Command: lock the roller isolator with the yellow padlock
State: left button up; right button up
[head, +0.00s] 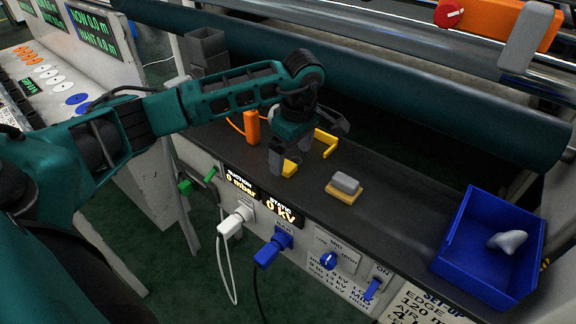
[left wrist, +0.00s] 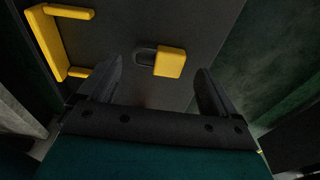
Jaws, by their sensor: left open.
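The yellow padlock (left wrist: 170,62) with its dark grey shackle lies on the dark shelf. In the left wrist view it appears between and beyond my two fingertips, touching neither as far as I can tell. In the head view part of the padlock (head: 290,168) shows beside a finger. My left gripper (head: 303,147) is open and empty above the shelf, pointing down; its fingers also show in the left wrist view (left wrist: 160,72). A red rotary knob (head: 449,13) on an orange box, apparently the roller isolator, is at the top right, far from the gripper. My right gripper is out of view.
A yellow bracket (head: 326,144) lies close to the gripper. An orange handle-like object (head: 252,127) stands left of it. A grey block on a yellow base (head: 345,187) and a blue tray (head: 447,262) with a pale lump are to the right. A large green roller (head: 400,95) runs behind.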

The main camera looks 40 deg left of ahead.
pick_arm(q)
jog(key=shift+a+f, duration=0.1)
jog(key=shift+f, duration=0.85)
jog(key=c, duration=1)
jog(key=shift+r, duration=0.1)
jog(key=shift+c, duration=0.2)
